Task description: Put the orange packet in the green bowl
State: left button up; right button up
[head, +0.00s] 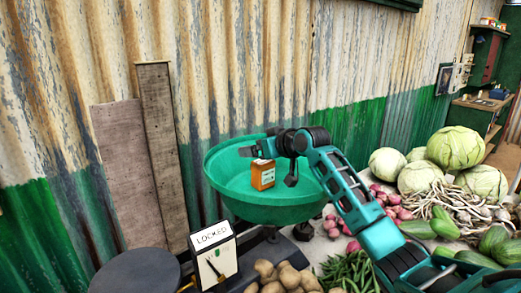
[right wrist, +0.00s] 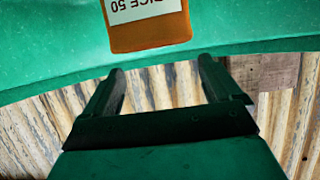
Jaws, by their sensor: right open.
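The orange packet (head: 263,175), with a white label, is inside the green bowl (head: 222,186) and looks upright. My right gripper (head: 254,146) is just above it, reaching in over the bowl from the right. In the right wrist view the gripper (right wrist: 160,70) is open and nothing is between its fingers. The packet (right wrist: 150,36) shows there beyond the fingertips, apart from them, against the green bowl (right wrist: 60,52). Where the packet's base meets the bowl is not clear. My left gripper is not in view.
A box with a "LOCKED" sign (head: 213,255) stands in front of the bowl. Potatoes (head: 283,278), green beans (head: 350,272), red onions (head: 392,205) and cabbages (head: 455,148) lie to the front and right. A corrugated wall (head: 240,70) stands close behind.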

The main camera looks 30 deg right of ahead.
jog(key=shift+s+r, duration=0.25)
jog(key=shift+r, duration=0.2)
jog(key=v, duration=0.7)
jog(key=shift+b, duration=0.3)
jog(key=shift+d, duration=0.1)
